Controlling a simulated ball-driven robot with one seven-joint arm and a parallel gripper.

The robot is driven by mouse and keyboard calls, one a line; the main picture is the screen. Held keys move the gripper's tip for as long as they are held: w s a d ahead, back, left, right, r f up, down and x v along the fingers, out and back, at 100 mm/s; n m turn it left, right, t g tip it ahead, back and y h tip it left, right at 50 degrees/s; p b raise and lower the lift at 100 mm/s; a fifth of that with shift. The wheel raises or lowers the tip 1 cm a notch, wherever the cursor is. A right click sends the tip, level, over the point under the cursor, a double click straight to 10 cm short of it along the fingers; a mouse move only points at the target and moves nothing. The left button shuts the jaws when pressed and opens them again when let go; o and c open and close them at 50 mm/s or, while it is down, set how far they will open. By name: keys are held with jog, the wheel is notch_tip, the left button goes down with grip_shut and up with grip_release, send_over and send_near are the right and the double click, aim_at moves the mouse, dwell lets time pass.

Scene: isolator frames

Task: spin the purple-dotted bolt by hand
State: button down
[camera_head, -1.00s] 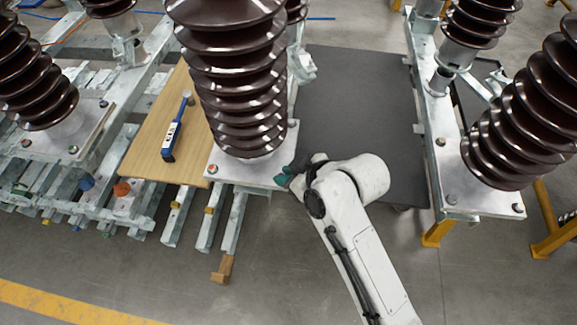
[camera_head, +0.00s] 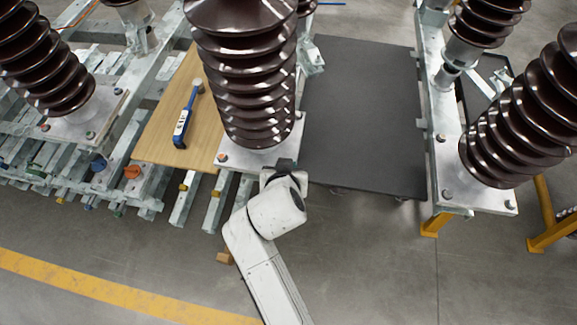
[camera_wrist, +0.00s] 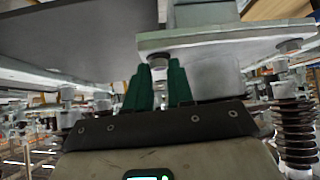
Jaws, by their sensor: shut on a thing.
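A bolt (camera_wrist: 158,61) shows in the wrist view at the corner of a pale metal base plate (camera_wrist: 215,38), between the two green fingertips of my gripper (camera_wrist: 160,72). The fingers are shut on it. I cannot make out a purple dot on it. In the head view my gripper (camera_head: 286,164) is at the front right corner of the middle base plate (camera_head: 240,160). My wrist largely covers the gripper and hides the bolt there. Another bolt (camera_head: 222,157) sits at the plate's front left corner.
The brown ribbed insulator (camera_head: 250,95) rises from the plate close to my gripper. A dark flat panel (camera_head: 365,120) lies to the right. The floor in front is open.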

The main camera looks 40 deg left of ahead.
jog(key=m+h+b, duration=0.1)
jog(key=m, duration=0.1)
jog(key=a+m+t+h+b, duration=0.1)
jog(key=m+h, duration=0.1)
jog(key=shift+s+t, duration=0.2)
jog(key=shift+t, duration=0.1)
jog(key=shift+a+m+h+b, duration=0.2)
jog(key=shift+m+h+b, duration=0.95)
jog(key=shift+m, duration=0.65)
jog(key=shift+r+h, duration=0.1)
jog(key=shift+h, duration=0.15)
jog(key=c, duration=1)
grip_release()
jog(key=b+v, duration=0.1)
jog(key=v, duration=0.9)
jog(key=shift+s+r, duration=0.1)
jog(key=shift+s, duration=0.25)
jog(key=shift+d, duration=0.1)
